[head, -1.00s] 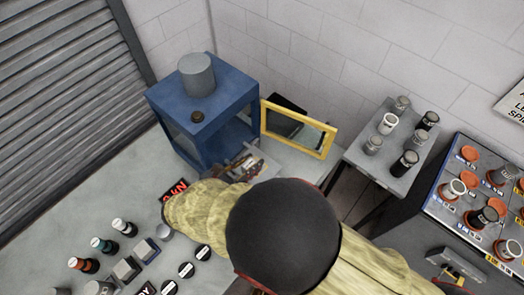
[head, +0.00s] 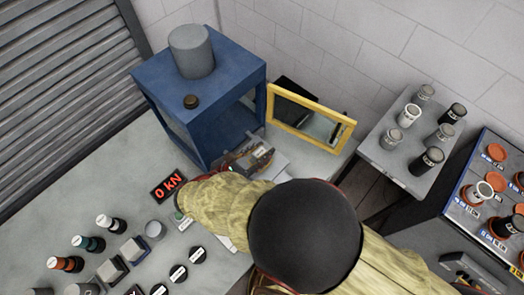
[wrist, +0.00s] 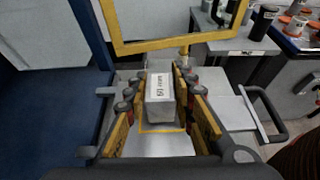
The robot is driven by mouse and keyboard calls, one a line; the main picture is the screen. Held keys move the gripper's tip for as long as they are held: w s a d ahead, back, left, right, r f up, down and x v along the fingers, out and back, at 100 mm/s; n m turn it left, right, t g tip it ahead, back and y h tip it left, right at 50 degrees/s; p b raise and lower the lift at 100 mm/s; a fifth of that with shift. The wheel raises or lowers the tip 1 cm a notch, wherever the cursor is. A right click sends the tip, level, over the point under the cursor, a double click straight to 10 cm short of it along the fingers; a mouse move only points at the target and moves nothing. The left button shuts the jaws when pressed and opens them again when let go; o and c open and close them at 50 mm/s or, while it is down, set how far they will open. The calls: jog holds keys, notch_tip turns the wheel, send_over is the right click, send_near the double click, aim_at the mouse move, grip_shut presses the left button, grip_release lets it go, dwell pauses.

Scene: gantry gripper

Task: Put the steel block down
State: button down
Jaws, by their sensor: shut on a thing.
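The steel block (wrist: 160,88) is a grey block with a white printed label on its upper face. It sits between the two finger pads of my gripper (wrist: 158,101), which is shut on it. A yellow square outline on a grey plate (wrist: 150,146) shows around and below the block in the wrist view. I cannot tell whether the block touches the plate. In the head view my gripper (head: 248,160) is at the open front of the blue press (head: 165,105), and the block cannot be made out there.
A yellow-framed guard (head: 345,135) stands open beside the press. A red display (head: 168,187) reads 0 kN. Bottles (head: 88,243), small blocks (head: 133,249) and black discs (head: 197,254) occupy the bench. A side table (head: 385,160) holds several cylinders. A drawer-like handle (wrist: 270,115) lies right of my gripper.

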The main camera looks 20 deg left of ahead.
jog(key=shift+f, duration=0.2)
jog(key=shift+f, duration=0.1)
jog(key=c, duration=1.5)
grip_release()
